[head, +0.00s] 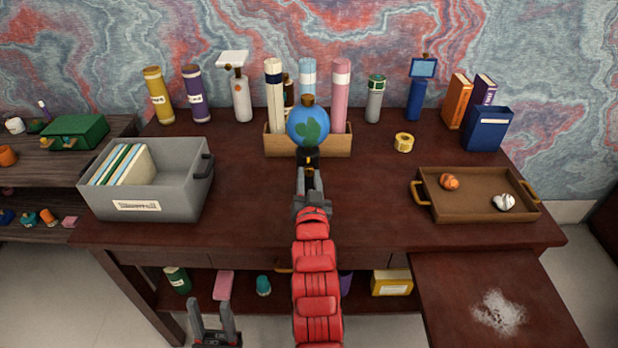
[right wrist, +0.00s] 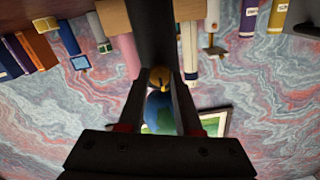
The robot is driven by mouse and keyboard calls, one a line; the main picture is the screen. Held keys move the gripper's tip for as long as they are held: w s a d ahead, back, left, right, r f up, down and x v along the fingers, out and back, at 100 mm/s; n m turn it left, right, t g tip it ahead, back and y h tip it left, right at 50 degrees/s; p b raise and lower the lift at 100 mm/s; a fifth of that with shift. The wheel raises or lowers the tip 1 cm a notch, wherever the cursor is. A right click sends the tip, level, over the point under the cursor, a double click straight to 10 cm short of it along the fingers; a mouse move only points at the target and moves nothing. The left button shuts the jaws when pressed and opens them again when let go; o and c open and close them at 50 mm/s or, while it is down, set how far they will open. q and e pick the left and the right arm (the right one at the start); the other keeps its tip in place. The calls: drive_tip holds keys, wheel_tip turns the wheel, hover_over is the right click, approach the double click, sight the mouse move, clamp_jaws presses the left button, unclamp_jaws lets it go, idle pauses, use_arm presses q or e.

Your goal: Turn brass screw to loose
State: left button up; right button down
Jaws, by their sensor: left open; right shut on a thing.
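A blue globe (head: 308,127) with green land patches stands on a dark base in the middle of the desk. A small brass screw (head: 309,160) sits on the front of that base. My right gripper (head: 309,176) reaches in from the front and is shut on the brass screw. In the right wrist view, which is upside down, the screw (right wrist: 160,77) sits between the two fingertips, with the globe (right wrist: 157,112) behind. The fingers partly hide the screw and base. My left gripper (head: 215,322) is open and empty, low in front of the desk.
A wooden box (head: 338,144) with rolled tubes stands close behind the globe. A grey file bin (head: 178,188) is at left, a brown tray (head: 470,214) at right, a tape roll (head: 403,142) behind it. Bare desk lies on both sides of my right arm.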

drive_tip(key=shift+n, duration=0.3)
drive_tip(key=n, duration=0.3)
drive_tip(key=shift+n+p, duration=0.3)
drive_tip(key=n, duration=0.4)
drive_tip(key=shift+n+p, duration=0.3)
drive_tip(key=shift+p, duration=0.1)
drive_tip(key=n+p, duration=0.1)
drive_tip(key=n, duration=0.3)
drive_tip(key=shift+n, duration=0.3)
drive_tip(key=shift+n+p, duration=0.65)
drive_tip(key=shift+n, duration=1.55)
drive_tip(key=c, duration=0.6)
unclamp_jaws()
